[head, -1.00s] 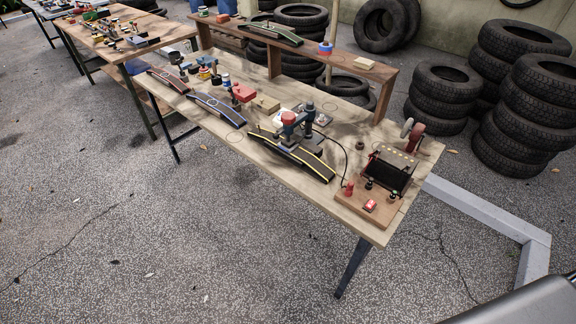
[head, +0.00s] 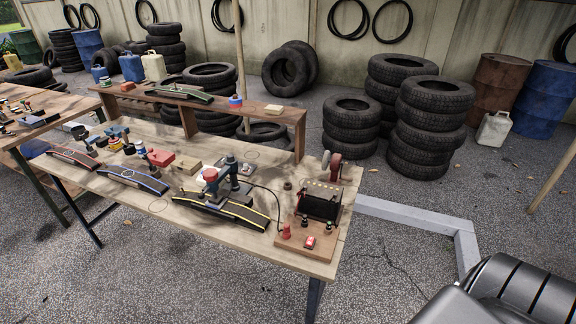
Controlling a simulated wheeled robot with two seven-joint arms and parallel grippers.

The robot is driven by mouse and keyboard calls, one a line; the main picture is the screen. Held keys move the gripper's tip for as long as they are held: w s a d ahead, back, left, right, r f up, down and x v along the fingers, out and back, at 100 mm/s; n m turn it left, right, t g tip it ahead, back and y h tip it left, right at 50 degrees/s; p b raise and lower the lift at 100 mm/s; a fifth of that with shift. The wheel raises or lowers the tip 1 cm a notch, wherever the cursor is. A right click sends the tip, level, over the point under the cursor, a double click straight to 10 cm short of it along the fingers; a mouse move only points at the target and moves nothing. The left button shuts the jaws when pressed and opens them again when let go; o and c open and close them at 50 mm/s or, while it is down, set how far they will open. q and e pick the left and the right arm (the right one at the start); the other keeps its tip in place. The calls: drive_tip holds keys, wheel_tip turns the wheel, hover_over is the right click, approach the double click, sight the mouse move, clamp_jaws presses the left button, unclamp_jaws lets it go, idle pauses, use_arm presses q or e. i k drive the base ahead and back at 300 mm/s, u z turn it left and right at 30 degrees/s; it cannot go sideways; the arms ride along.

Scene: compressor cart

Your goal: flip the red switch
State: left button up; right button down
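A small red switch (head: 310,242) with a pale front part sits at the front edge of a wooden base board (head: 292,246) at the right end of the workbench. Its exact position, on or off, is too small to tell. On the same board are a red knob-like piece (head: 286,231), small dark-and-green buttons, and a black box-shaped unit (head: 319,205) with a row of small lights. A black cable runs to the board from the left. Neither gripper is in the head view.
A raised shelf (head: 255,112) runs behind. Tyre stacks (head: 425,120) stand beyond. A grey floor beam (head: 415,217) lies right of the bench; paving in front is clear.

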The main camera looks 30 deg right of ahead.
sight(311, 240)
drive_tip(key=u, duration=1.75)
drive_tip(key=k, duration=0.9)
drive_tip(key=z, duration=1.8)
drive_tip(key=i, duration=0.5)
drive_tip(key=z, duration=0.1)
